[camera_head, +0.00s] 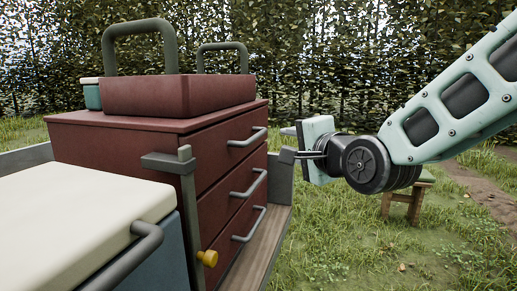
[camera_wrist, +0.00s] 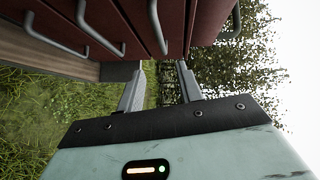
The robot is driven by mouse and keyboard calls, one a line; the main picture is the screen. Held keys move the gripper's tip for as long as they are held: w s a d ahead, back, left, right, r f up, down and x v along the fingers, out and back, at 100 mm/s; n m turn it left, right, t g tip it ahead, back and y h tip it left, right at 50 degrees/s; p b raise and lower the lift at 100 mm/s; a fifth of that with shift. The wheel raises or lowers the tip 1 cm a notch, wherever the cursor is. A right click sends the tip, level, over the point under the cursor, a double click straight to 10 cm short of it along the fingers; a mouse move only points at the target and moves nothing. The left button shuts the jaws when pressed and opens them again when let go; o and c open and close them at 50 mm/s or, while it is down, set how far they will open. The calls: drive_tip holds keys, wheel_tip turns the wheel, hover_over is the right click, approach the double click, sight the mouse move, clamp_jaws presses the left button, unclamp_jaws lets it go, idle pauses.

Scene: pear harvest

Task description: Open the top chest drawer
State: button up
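The dark red chest (camera_head: 120,140) stands at left centre in the head view, with three drawers that look shut. The top drawer (camera_head: 215,150) has a grey bar handle (camera_head: 247,138). In the wrist view, which is turned sideways, the top handle (camera_wrist: 156,27) shows above the gap between my fingertips. My gripper (camera_head: 300,155) is in front of the chest, right of the top handle and slightly lower in the head view. Its two fingers (camera_wrist: 160,78) are apart, with nothing between them. It looks apart from the handle.
The middle handle (camera_head: 249,185) and lower handle (camera_head: 249,224) stick out below. A red tote (camera_head: 175,95) sits on the chest. A white-lidded cooler (camera_head: 75,225), a grey post (camera_head: 187,200) and a yellow knob (camera_head: 207,258) are nearer. A wooden stool (camera_head: 405,198) stands on grass behind my arm.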

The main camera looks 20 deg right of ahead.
sight(258, 137)
drive_tip(key=w+a+p, duration=0.1)
drive_tip(key=w, duration=0.4)
drive_tip(key=w+f+p, duration=0.1)
drive_tip(key=w+p, duration=0.1)
drive_tip(key=w, duration=0.4)
drive_tip(key=w+a+f+p, duration=0.1)
drive_tip(key=w+p, duration=0.1)
drive_tip(key=w, duration=0.4)
drive_tip(key=shift+a+f, duration=0.15)
drive_tip(key=shift+a, duration=0.15)
clamp_jaws()
